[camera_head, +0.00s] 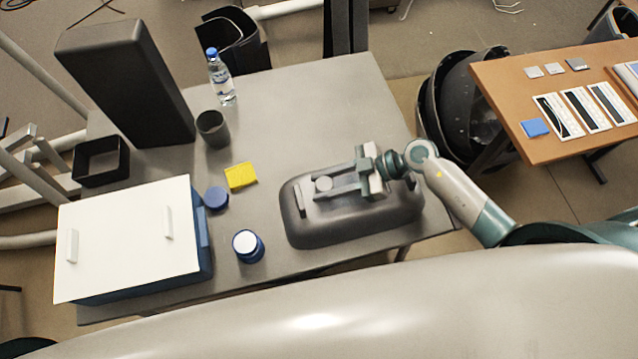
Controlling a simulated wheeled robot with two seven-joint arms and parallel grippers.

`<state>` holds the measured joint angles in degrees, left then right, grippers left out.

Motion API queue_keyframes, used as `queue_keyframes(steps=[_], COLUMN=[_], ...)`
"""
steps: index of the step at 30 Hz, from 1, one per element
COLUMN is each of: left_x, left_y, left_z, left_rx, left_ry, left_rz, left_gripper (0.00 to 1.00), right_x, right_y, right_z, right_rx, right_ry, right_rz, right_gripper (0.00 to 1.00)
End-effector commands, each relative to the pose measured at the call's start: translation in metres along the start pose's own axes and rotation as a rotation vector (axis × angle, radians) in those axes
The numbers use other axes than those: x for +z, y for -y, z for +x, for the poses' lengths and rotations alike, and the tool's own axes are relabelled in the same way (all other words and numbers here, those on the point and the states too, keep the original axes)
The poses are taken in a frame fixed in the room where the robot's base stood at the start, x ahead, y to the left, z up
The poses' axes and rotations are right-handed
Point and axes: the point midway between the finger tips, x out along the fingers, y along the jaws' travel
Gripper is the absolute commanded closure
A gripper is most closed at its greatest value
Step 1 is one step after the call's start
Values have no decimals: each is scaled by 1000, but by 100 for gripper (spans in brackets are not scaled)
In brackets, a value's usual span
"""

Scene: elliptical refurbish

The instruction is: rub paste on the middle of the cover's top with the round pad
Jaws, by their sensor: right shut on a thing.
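The cover (345,228) is a dark grey rounded shell lying on the grey table, with a pale bar on its left end. My right gripper (328,183) reaches in from the right, over the cover's upper middle. It is shut on a small light-grey round pad (323,184). Whether the pad touches the cover cannot be told from this angle. The part of the cover under the gripper is hidden, and no paste shows on it. An open blue jar (248,247) with white content stands left of the cover. My left gripper is not in view.
A blue lid (216,198) and a yellow sponge (241,176) lie left of the cover. A blue box with a white top (125,245), a dark cup (213,129), a water bottle (221,78) and a tall black block (125,80) stand farther left and back. The table's back right is clear.

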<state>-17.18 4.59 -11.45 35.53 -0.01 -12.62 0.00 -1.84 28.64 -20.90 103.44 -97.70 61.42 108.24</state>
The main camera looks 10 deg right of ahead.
Motion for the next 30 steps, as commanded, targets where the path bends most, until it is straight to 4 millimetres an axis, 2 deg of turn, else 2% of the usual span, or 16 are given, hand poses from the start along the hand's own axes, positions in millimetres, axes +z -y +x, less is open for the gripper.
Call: queue_keyframes(steps=[9,22,30], left_x=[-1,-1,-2], left_y=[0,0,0], left_z=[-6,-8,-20], left_rx=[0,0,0], left_ry=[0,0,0], left_rz=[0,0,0], left_gripper=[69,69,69], right_x=[10,11,12], right_y=[-4,-3,10], right_z=[-18,-20,-22], right_rx=[1,0,-1], right_ry=[1,0,1], right_rz=[0,0,1], right_gripper=[88,88,88])
